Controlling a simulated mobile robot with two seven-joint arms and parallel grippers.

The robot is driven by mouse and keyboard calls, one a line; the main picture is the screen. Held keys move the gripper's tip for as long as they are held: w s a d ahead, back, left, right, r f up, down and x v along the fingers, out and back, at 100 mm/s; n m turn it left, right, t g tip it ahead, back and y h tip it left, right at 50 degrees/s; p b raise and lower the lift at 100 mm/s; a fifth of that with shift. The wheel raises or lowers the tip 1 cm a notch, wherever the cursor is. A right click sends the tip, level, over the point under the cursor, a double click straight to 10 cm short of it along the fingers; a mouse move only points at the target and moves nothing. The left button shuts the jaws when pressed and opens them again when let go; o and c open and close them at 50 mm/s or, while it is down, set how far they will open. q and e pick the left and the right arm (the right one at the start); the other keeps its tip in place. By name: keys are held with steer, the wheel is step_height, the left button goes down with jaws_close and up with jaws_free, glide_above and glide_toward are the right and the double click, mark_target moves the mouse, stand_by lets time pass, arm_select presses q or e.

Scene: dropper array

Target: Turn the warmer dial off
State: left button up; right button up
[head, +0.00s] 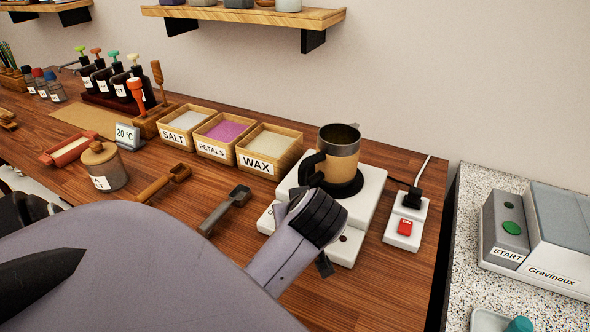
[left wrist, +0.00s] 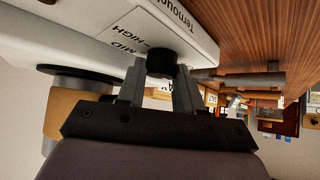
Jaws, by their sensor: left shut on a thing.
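The white warmer (head: 367,205) stands at the right end of the wooden table, with a steel pitcher with a tan band (head: 338,165) on its black plate. In the left wrist view, the dark round dial (left wrist: 160,63) sits on the warmer's front face (left wrist: 185,22), beside MID and HIGH labels. The two fingers of my left gripper (left wrist: 162,72) are shut on the dial, one on each side. The dial's pointer mark cannot be made out. In the head view, my left gripper (head: 291,203) is at the warmer's front and hides the dial. My right gripper is not seen.
A power strip (head: 404,232) with a red switch and a plug lies right of the warmer. SALT, PETALS and WAX boxes (head: 269,150) stand to its left. A grey-handled tool (head: 224,211) and a wooden scoop (head: 163,184) lie in front. A speckled counter (head: 477,200) is at the right.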

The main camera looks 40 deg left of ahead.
arm_select(q)
steer(key=shift+s+f, duration=0.1)
steer(key=shift+f, duration=0.1)
steer(key=o, duration=0.8)
steer(key=shift+c, duration=0.2)
steer(key=shift+d+r, duration=0.1)
steer(key=shift+r, duration=0.05)
steer(key=shift+d+r, duration=0.2)
steer(key=shift+r, duration=0.05)
steer(key=v, duration=0.6)
steer(key=shift+s, duration=0.15)
steer(key=shift+r, duration=0.1)
steer(key=shift+d, duration=0.1)
